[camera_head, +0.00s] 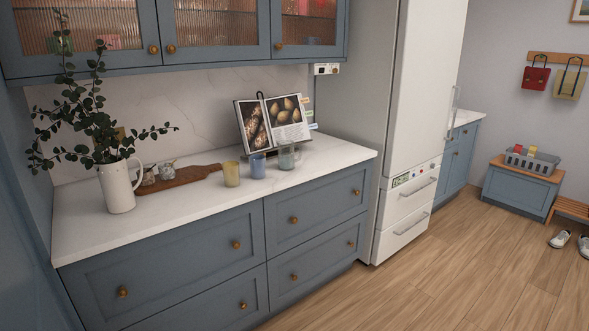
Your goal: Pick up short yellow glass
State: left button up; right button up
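A short yellow glass (231,174) stands upright on the white countertop (185,215), near its middle. A blue glass (257,165) stands just to its right, with a small gap between them. A clear greyish glass (287,157) stands farther right. The handle end of a wooden board (190,175) lies just left of the yellow glass. Neither of my grippers shows in the head view.
A white pitcher (118,187) with leafy branches stands at the left, beside small jars (148,176). An open cookbook (272,124) stands behind the glasses. Wall cabinets (215,35) overhang the counter. The counter's front strip and the wooden floor (430,275) are clear.

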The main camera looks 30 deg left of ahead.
aim_at(231, 175)
jog(key=i+j+u, duration=0.1)
jog(key=i+u, duration=0.4)
jog(key=i, duration=0.2)
jog(key=i+l+u, duration=0.15)
jog(key=i+u, duration=0.35)
jog(key=i, duration=0.15)
